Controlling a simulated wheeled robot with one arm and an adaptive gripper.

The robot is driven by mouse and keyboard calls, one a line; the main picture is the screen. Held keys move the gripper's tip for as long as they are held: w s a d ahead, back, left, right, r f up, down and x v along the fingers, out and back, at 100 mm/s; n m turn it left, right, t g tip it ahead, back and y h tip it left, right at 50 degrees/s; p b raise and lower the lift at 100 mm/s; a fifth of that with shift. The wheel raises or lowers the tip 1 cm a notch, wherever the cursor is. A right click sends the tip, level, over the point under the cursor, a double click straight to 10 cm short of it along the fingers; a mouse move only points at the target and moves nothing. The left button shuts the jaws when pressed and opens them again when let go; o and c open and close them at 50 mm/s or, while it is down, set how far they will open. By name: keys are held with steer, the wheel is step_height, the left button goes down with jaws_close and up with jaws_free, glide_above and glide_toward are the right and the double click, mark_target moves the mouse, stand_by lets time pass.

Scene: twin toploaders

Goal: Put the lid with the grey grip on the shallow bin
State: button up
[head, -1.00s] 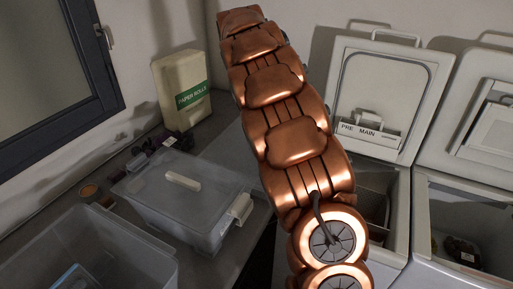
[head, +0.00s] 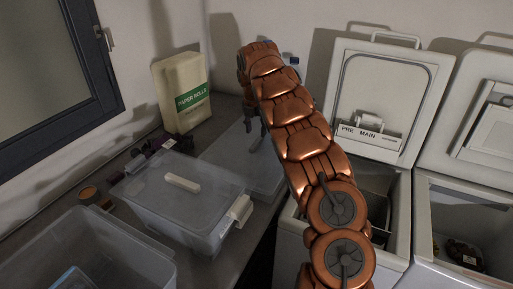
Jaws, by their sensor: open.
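My gripper (head: 255,137) is at the back of the counter, its dark fingers open and pointing down over a flat translucent lid (head: 228,160). I cannot make out a grey grip on this lid; the fingers and arm cover part of it. I cannot tell whether the fingers touch it. An open translucent bin (head: 126,240) stands at the lower left, cut off by the picture edge, with a blue item inside. Beside it, a second bin (head: 165,215) wears a translucent lid with a white grip (head: 182,183). Which bin is the shallow one is hard to tell.
A paper rolls pack (head: 183,92) stands against the wall. Two open toploaders with raised lids (head: 385,100) stand at the right, beyond my arm.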

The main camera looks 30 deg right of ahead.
mark_target(256, 141)
steer(key=shift+w+d+f+p, duration=0.1)
steer(key=shift+f+p, duration=0.35)
steer(key=shift+f, duration=0.55)
steer(key=shift+w+d+f+p, duration=0.15)
steer(key=shift+f+p, duration=0.3)
steer(key=shift+f, duration=0.5)
steer(key=shift+w+d+f+p, duration=0.1)
steer(key=shift+f+p, duration=0.35)
steer(key=shift+f, duration=0.55)
jaws_close()
